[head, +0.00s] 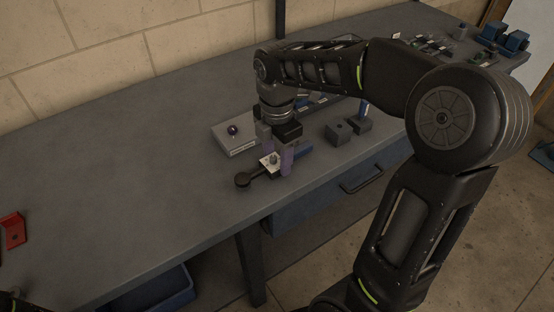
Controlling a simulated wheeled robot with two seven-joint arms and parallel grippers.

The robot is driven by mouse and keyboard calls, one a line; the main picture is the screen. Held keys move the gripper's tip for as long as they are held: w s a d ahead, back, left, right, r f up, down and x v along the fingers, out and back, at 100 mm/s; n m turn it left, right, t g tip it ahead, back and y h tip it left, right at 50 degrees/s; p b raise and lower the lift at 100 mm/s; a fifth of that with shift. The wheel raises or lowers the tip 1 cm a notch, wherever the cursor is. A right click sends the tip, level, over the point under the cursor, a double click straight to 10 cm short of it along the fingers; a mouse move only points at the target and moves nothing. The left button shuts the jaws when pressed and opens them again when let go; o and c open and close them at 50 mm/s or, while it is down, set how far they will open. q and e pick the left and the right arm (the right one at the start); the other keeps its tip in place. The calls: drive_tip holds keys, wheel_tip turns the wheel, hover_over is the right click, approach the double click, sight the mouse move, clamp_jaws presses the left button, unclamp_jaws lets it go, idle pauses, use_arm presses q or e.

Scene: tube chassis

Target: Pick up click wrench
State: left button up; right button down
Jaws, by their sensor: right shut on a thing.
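My right gripper (278,160) points down over the middle of the grey workbench. Its purple fingers are shut on the click wrench (244,180), whose round black end sticks out to the left. A blue part shows to the right of the fingers and appears to be the wrench's handle. A small whitish piece (268,160) sits by the fingers; what it belongs to is unclear. The fingers hide the wrench's middle, and I cannot tell whether it is clear of the bench.
A pale flat block with a dark purple knob (233,130) stands just behind and left of the gripper. Dark grey blocks (339,132) stand to the right. A red block (13,231) lies far left. The bench (130,190) between is clear.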

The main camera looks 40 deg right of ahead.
sight(277, 160)
wheel_tip(277, 160, up, 9)
drive_tip(key=shift+r, duration=0.1)
idle(0.8)
